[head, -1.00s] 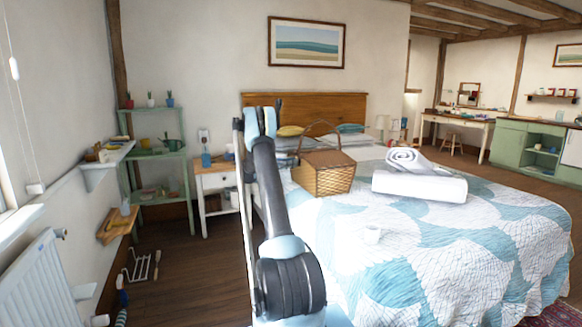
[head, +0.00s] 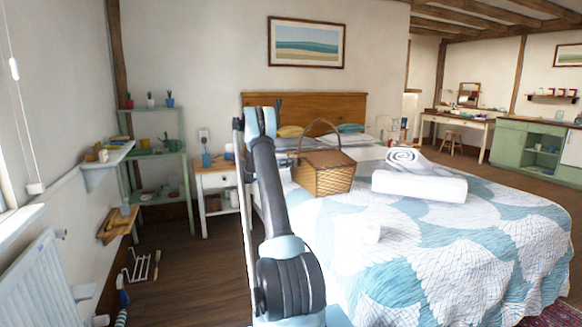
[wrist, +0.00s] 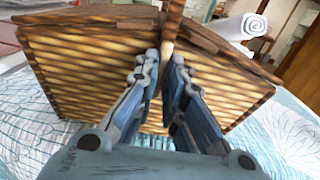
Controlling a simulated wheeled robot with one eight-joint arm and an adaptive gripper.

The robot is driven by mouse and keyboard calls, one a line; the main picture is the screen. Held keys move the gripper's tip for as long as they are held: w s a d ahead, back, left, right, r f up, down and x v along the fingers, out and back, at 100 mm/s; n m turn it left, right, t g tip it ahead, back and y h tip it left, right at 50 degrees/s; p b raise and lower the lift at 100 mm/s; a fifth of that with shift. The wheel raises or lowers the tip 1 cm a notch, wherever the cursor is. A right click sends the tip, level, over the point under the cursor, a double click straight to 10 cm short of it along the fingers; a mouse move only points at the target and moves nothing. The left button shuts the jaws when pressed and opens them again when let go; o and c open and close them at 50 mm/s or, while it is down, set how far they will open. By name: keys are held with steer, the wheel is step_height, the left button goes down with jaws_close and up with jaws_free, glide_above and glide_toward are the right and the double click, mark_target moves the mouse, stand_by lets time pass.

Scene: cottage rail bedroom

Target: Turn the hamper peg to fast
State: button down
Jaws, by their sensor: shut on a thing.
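The wicker hamper (head: 322,178) stands on the bed with its lid down and its hooped handle up. In the wrist view its woven front (wrist: 85,75) fills much of the picture, close ahead of my gripper (wrist: 166,60). The small wooden hamper peg (wrist: 167,47) shows at the front, under the lid edge, between my fingertips. My fingers are shut on it. Much of the peg is hidden by the fingers, so its exact turn is hard to tell. In the head view my arm hides the gripper.
Rolled and folded white towels (head: 420,185) lie right of the hamper on the quilted bed (head: 450,240). A white nightstand (head: 215,190) and a green shelf (head: 160,165) stand to the left. The floor (head: 190,270) between the bed and the left wall looks mostly clear.

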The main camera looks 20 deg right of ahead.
steer(key=c, duration=1.7)
jaws_free()
steer(key=shift+w+f, duration=0.1)
steer(key=a, duration=0.8)
steer(key=s+a, duration=0.1)
steer(key=a, duration=0.3)
